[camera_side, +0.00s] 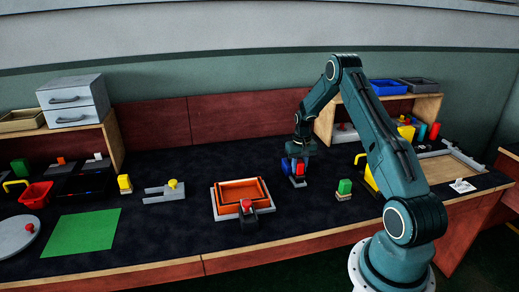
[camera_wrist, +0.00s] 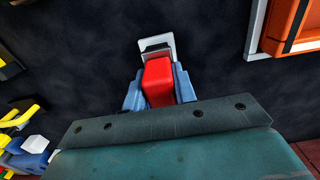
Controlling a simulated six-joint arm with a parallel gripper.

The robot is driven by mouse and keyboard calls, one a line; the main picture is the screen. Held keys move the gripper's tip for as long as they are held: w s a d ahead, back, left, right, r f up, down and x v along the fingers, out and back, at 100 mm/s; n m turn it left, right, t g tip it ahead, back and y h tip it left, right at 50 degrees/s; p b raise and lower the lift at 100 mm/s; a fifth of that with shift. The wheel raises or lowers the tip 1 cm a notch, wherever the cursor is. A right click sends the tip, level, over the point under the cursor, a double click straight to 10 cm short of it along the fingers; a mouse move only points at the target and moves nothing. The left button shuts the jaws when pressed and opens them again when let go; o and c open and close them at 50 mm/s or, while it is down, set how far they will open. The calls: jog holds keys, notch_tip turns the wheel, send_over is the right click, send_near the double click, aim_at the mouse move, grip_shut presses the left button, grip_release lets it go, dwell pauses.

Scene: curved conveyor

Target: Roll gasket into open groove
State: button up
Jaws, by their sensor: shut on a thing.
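My gripper (camera_wrist: 158,95) has its blue fingers shut on a red block-shaped handle (camera_wrist: 158,80). A dark piece and a pale square plate (camera_wrist: 168,42) show beyond the handle, on or just above the dark table; I cannot tell which. In the side view my gripper (camera_side: 295,168) is low over the table, to the right of an orange rectangular frame (camera_side: 227,189) with a pale grey border. Part of that frame shows at the upper right of the wrist view (camera_wrist: 275,35), with a dark line along it. I cannot make out a gasket or groove for certain.
A red-knobbed dark device (camera_side: 247,207) stands at the frame's front edge. A green block (camera_side: 344,187) stands right of my gripper. A grey fork-shaped fixture (camera_side: 160,194) and a green mat (camera_side: 82,233) lie left. The table between frame and gripper looks clear.

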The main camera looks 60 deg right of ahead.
jog(key=shift+r, duration=3.5)
jog(key=shift+r, duration=0.6)
notch_tip(320, 180, up, 5)
jog(key=w+a+n, duration=0.2)
jog(key=w+a, duration=0.1)
jog(key=a, duration=0.6)
jog(key=w+a+n, duration=0.2)
jog(key=w+a, duration=0.1)
jog(key=a, duration=0.6)
jog(key=s+a+n, duration=0.3)
jog(key=a+n, duration=0.2)
jog(key=a, duration=1.6)
notch_tip(320, 180, down, 5)
jog(key=shift+s+f, duration=0.1)
